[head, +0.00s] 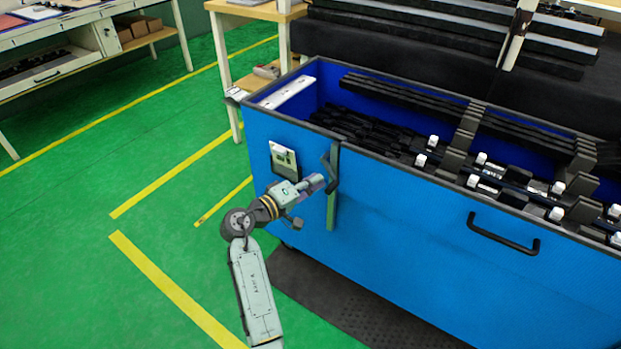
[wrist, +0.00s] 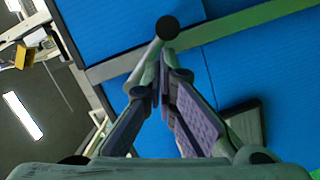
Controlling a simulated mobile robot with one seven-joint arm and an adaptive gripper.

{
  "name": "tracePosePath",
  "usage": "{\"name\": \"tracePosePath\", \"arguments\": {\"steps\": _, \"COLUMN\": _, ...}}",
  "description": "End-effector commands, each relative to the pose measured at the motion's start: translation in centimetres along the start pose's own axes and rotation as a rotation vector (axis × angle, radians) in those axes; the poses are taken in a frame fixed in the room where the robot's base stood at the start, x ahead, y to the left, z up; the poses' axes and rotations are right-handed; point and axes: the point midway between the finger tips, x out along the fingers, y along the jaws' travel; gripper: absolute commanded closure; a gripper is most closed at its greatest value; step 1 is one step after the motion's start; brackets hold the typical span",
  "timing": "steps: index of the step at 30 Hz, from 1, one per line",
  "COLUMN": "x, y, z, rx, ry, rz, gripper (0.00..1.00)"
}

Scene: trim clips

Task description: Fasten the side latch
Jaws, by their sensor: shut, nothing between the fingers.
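The side latch is a dark lever (head: 331,172) by a green vertical strip (head: 331,212) on the blue bin's (head: 420,220) near side, towards its left end. In the wrist view, a grey rod with a dark round knob (wrist: 167,27) shows just beyond my fingertips, and the green strip (wrist: 235,40) runs diagonally behind it. My gripper (head: 322,181) is shut and empty, its fingertips close to the lever. In the wrist view, my purple-padded fingers (wrist: 162,62) converge just below the knob. I cannot tell whether they touch the rod.
Long dark parts with white-tipped clips (head: 480,158) fill the bin. A black handle (head: 503,234) projects from its side to the right, and a white card (head: 284,157) is fixed left of the latch. A black mat (head: 350,300) lies below. Green floor (head: 90,230) is clear to the left.

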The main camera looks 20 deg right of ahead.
Motion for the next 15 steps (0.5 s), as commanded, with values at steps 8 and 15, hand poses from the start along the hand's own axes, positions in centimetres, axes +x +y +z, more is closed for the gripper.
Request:
{"name": "tracePosePath", "arguments": {"steps": 8, "x": 0.00, "y": 0.02, "z": 0.02, "rx": -0.008, "ry": -0.001, "rz": 0.002, "gripper": 1.00}}
{"name": "tracePosePath", "arguments": {"steps": 15, "x": 0.04, "y": 0.11, "z": 0.22, "rx": -0.058, "ry": -0.001, "rz": 0.014, "gripper": 1.00}}
